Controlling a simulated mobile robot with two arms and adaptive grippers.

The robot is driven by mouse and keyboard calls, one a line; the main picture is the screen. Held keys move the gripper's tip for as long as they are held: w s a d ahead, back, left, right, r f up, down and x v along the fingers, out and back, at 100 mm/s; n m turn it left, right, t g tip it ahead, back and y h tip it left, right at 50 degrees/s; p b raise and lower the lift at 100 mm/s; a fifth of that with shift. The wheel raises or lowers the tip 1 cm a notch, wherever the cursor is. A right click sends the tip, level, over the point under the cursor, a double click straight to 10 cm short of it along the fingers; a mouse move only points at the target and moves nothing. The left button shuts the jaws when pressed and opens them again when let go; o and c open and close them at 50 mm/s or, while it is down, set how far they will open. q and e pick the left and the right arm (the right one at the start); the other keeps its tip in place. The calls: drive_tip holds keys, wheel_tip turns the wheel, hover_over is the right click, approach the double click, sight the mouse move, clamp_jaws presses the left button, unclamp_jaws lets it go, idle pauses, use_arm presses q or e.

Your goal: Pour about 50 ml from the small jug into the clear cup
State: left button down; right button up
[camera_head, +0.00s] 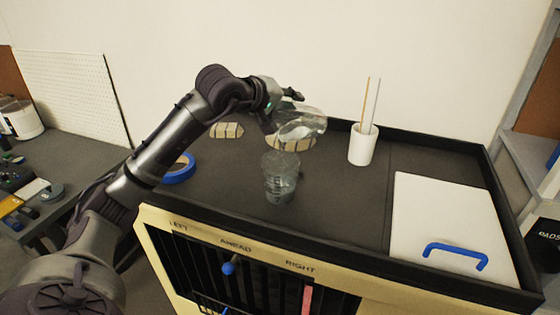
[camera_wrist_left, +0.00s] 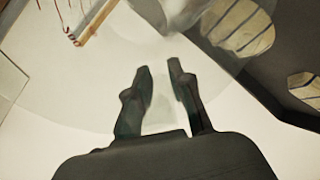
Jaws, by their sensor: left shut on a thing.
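The small jug (camera_head: 308,122) is clear and tilted well over on its side. My left gripper (camera_head: 290,96) is shut on it and holds it above the tray top. The clear cup (camera_head: 281,182) stands upright below the jug and a little nearer, with faint marks on its wall. Any liquid level in the jug or cup is hard to tell. In the left wrist view my left gripper (camera_wrist_left: 160,82) has its two fingers close together, with see-through jug surfaces around them. My right gripper is not in view.
A white holder (camera_head: 362,146) with two thin sticks stands right of the jug. A white board (camera_head: 450,220) with a blue handle lies at the right. Blue tape (camera_head: 180,170) lies by my left arm. Pale striped pieces (camera_head: 227,130) lie at the back. A raised rim edges the top.

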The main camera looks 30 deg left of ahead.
use_arm(q)
drive_tip(key=shift+w+r+t+b, duration=0.1)
drive_tip(key=shift+r+t+b, duration=0.2)
drive_tip(key=shift+b, duration=0.35)
idle(1.1)
drive_tip(key=shift+p, duration=0.3)
drive_tip(key=g+p, duration=0.1)
drive_tip(key=p, duration=0.2)
drive_tip(key=f+g+p, duration=0.1)
drive_tip(key=p, duration=0.2)
drive_tip(key=w+f+g+p, duration=0.1)
drive_tip(key=p, duration=0.3)
drive_tip(key=shift+d, duration=0.3)
drive_tip(key=shift+f, duration=0.3)
drive_tip(key=g+p, duration=0.1)
drive_tip(key=p, duration=0.1)
drive_tip(key=g+p, duration=0.1)
drive_tip(key=p, duration=0.2)
drive_tip(key=shift+r+y, duration=0.3)
drive_tip(key=shift+f+g+p, duration=0.15)
drive_tip(key=shift+g+p, duration=0.15)
drive_tip(key=shift+p, duration=0.3)
drive_tip(key=shift+w+f, duration=0.1)
drive_tip(key=shift+f, duration=0.15)
